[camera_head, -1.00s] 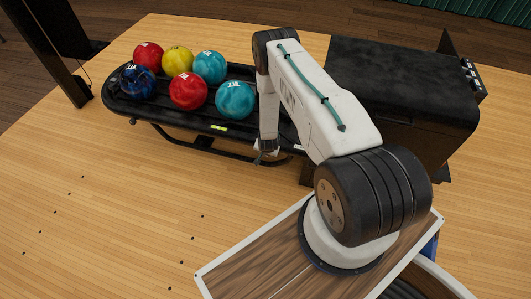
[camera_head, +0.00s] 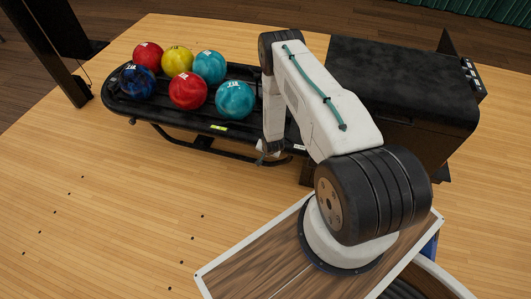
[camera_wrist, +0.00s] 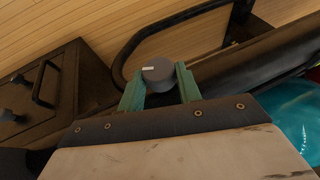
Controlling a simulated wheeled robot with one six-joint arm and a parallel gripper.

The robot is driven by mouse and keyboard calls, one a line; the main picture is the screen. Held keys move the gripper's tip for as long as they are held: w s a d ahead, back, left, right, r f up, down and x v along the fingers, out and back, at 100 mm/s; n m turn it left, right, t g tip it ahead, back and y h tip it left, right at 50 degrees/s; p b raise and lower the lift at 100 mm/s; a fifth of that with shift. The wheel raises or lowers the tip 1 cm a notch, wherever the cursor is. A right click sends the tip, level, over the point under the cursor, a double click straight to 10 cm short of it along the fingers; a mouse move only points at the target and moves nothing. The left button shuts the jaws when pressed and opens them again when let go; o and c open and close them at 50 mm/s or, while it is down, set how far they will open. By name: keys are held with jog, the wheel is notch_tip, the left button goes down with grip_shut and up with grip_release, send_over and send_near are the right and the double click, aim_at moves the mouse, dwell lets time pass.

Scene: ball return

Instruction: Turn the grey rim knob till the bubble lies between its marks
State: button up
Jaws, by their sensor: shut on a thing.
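The grey rim knob (camera_wrist: 158,73) shows in the wrist view, round with a pale mark on its face. The green fingers of my gripper (camera_wrist: 160,88) stand on both sides of it and are shut on it. In the head view my gripper (camera_head: 266,153) is at the front rim of the black ball rack (camera_head: 180,132), and my arm hides much of that spot. A small yellow-green bubble level (camera_head: 219,127) sits on the front rim, left of my gripper. The bubble and its marks are too small to tell apart.
Several bowling balls lie on the rack; a teal one (camera_head: 235,100) is nearest my arm. A black ball-return housing (camera_head: 405,80) stands right of the rack. A curved black tube (camera_wrist: 135,45) lies close to the knob. The wooden floor (camera_head: 120,215) in front is mostly clear.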

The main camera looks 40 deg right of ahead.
jog(key=shift+s+d+f+m+t+y, duration=0.1)
jog(key=shift+s+m+t+y, duration=0.05)
jog(key=shift+t+y, duration=0.35)
jog(key=shift+s+d+f+m+t+y, duration=0.15)
jog(key=shift+t+y, duration=0.15)
jog(key=shift+t, duration=0.3)
jog(key=shift+m+t+y, duration=0.5)
jog(key=shift+t+y, duration=0.4)
jog(key=shift+t, duration=0.6)
jog(key=shift+d, duration=0.1)
jog(key=o, duration=1)
jog(key=v, duration=0.7)
jog(key=shift+s, duration=0.4)
jog(key=shift+d+r, duration=0.1)
